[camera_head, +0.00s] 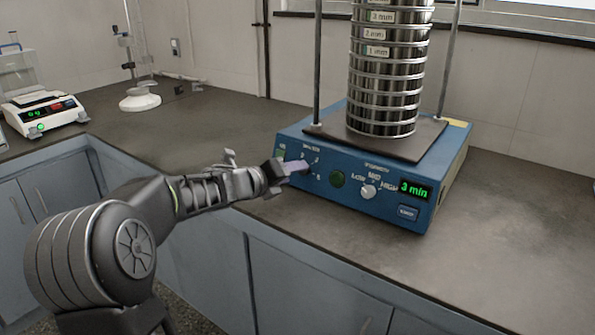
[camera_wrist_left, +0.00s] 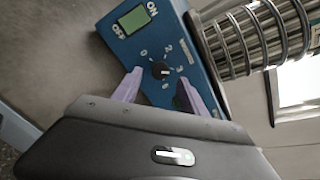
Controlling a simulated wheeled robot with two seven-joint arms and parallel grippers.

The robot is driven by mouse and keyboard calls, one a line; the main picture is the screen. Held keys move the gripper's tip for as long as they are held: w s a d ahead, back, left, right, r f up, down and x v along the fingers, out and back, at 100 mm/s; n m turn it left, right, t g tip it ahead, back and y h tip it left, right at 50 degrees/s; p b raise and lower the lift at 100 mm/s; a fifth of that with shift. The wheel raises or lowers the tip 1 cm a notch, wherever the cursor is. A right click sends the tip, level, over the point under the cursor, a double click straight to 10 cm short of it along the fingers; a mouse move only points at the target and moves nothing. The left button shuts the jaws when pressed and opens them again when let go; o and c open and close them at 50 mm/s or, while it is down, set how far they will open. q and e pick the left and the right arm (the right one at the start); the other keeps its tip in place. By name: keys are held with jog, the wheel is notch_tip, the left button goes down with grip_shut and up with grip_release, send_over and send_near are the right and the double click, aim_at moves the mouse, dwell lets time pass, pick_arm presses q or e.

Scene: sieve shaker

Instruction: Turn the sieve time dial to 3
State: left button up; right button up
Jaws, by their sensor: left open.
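The blue sieve shaker (camera_head: 345,187) stands on the counter. The green display (camera_head: 415,190) reads 3 min.
A sieve stack (camera_head: 385,90) stands on the shaker between two upright rods. A green ON/OFF switch (camera_wrist_left: 133,20) is near the dial. A balance (camera_head: 45,112) stands far left.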

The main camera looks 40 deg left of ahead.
pick_arm(q)
jog(key=v, duration=0.3)
jog(key=shift+s, duration=0.2)
dwell(0.4)
